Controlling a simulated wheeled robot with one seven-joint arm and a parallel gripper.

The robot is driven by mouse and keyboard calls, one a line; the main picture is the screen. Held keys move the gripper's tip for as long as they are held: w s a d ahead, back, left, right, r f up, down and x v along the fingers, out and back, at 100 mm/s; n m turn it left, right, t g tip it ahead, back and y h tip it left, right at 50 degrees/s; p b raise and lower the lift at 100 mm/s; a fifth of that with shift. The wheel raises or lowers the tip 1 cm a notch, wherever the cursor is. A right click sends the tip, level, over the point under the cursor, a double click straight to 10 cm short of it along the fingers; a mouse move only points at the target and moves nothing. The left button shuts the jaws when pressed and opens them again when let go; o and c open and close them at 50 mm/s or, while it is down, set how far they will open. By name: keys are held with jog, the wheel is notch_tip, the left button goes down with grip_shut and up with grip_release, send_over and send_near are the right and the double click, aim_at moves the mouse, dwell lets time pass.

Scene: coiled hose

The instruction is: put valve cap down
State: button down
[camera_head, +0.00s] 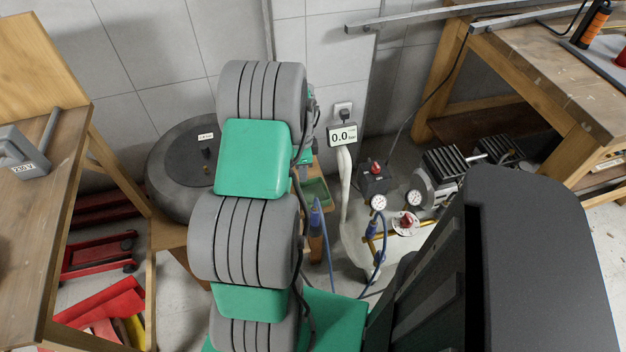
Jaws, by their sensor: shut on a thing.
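My grey and green arm fills the middle of the head view and hides what lies behind it. My gripper does not show; it is hidden behind the arm or out of frame. I cannot make out a valve cap for certain. A small round red-and-white part (405,223) sits by the yellow pipework on the floor, but I cannot tell what it is. A blue hose (327,245) hangs and bends beside the arm, leading toward the floor near a round gauge (378,202).
A wooden bench (30,215) stands at left, another (540,75) at right. A dark round drum (178,180) stands behind the arm. A compressor (450,175) and a black box with a red knob (376,178) are on the floor. Red trays (100,310) lie lower left.

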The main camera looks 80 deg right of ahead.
aim_at(314, 196)
jog(key=shift+m, duration=0.8)
jog(key=s+f+b, duration=0.1)
jog(key=f, duration=0.2)
jog(key=s+f+b, duration=0.1)
jog(key=f+b, duration=0.1)
jog(key=f, duration=0.1)
jog(key=s+f+b, duration=0.1)
jog(key=f+b, duration=0.1)
jog(key=f, duration=0.1)
jog(key=shift+s+d, duration=0.2)
jog(key=shift+d, duration=0.15)
jog(key=shift+f+b, duration=0.5)
jog(key=shift+f, duration=0.05)
jog(key=c, duration=1.3)
grip_release()
jog(key=shift+o, duration=0.2)
